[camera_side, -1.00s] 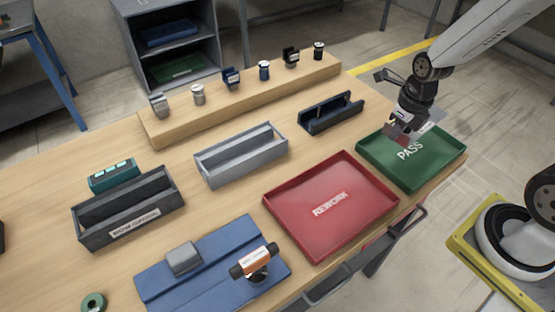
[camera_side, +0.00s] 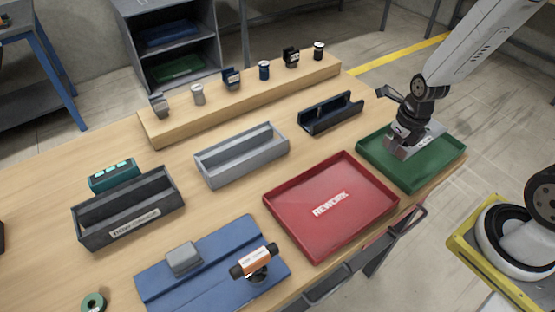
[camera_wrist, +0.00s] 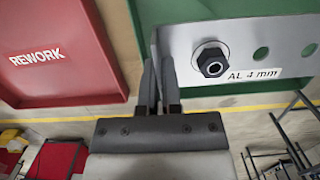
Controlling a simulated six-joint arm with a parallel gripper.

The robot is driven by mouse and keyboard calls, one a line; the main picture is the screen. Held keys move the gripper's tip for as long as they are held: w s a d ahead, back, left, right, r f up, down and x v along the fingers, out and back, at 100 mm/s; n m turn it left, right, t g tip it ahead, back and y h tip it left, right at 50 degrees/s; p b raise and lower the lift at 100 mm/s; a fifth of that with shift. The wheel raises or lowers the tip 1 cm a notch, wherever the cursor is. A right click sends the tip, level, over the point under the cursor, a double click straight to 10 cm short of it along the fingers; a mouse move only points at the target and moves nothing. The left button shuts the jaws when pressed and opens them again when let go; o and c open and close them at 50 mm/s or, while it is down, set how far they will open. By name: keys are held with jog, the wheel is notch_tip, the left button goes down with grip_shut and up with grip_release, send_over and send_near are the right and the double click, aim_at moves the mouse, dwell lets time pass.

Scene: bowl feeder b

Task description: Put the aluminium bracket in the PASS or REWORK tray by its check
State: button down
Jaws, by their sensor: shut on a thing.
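The aluminium bracket (camera_wrist: 285,55) is a flat silver plate with holes, a dark nut and bolt and a label reading "AL 4 mm". My gripper (camera_side: 402,146) is shut on its edge, and in the wrist view the fingers (camera_wrist: 158,85) pinch its left end. In the side view the bracket (camera_side: 431,134) is over the green PASS tray (camera_side: 449,162), low and partly hidden by my gripper. I cannot tell whether it touches the tray floor. The red REWORK tray (camera_side: 372,205) is empty beside it; it also shows in the wrist view (camera_wrist: 60,85).
A blue fixture (camera_side: 215,268) with an orange-and-black device (camera_side: 254,262) lies at the front. A dark bin (camera_side: 128,210), a grey bin (camera_side: 242,158) and a dark blue holder (camera_side: 331,114) stand behind. Several small parts line a wooden ledge (camera_side: 240,100).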

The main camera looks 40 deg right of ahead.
jog(key=shift+f, duration=0.15)
jog(key=shift+f, duration=1.65)
jog(key=shift+f, duration=0.65)
jog(key=c, duration=1.1)
grip_release()
jog(key=shift+r, duration=0.2)
jog(key=shift+r, duration=1.4)
jog(key=shift+s+r, duration=0.25)
jog(key=shift+r, duration=1.4)
jog(key=shift+s+r, duration=0.25)
jog(key=shift+r, duration=1.45)
jog(key=shift+s+r, duration=0.25)
jog(key=shift+r, duration=1.4)
